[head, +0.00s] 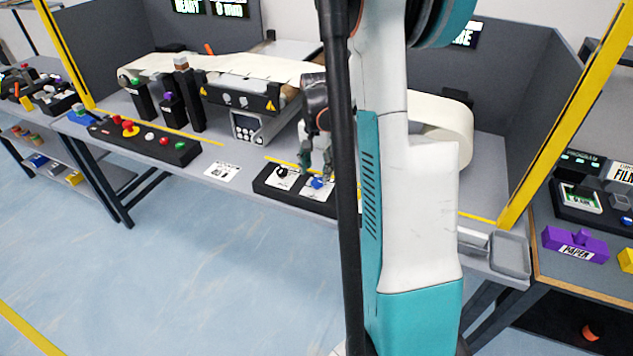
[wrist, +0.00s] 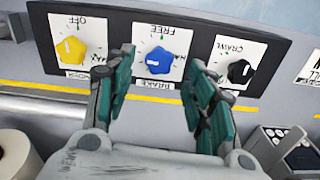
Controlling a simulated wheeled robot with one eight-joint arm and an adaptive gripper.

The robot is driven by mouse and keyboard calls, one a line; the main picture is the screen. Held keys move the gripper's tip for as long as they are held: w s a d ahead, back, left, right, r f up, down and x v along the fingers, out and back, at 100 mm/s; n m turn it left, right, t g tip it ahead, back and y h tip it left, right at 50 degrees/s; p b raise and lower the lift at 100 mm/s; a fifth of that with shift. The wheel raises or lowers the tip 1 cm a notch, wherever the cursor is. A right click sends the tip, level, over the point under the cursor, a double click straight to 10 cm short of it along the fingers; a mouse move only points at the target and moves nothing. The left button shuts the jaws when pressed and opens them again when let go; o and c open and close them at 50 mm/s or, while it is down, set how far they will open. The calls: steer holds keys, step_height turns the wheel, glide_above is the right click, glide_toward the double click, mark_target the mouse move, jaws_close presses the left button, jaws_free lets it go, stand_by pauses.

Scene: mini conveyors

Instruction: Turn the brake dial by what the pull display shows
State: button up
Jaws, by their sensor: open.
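The brake dial is a blue knob (wrist: 160,60) on a white plate, with a label strip at its lower edge in the wrist view; "FREE" is printed across from that strip. It also shows small in the head view (head: 318,183). My gripper (wrist: 160,78) is open, its green-padded fingers on either side of the blue knob in the picture; I cannot tell whether they touch it. In the head view the gripper (head: 317,165) is just above the dial panel (head: 262,187), partly hidden by my arm. Lit displays (head: 187,5) and (head: 464,36) are cut off or partly covered; I cannot tell the pull display's reading.
A yellow dial (wrist: 71,50) and a black dial (wrist: 240,71) flank the blue one closely. A conveyor with a pale belt (head: 235,68) runs behind. A button box (head: 145,140) stands left, a grey tray (head: 510,255) right. The floor in front is clear.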

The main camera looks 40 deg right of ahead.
mark_target(317, 181)
steer(key=shift+f+b, duration=0.5)
steer(key=shift+f, duration=1.6)
steer(key=c, duration=1.1)
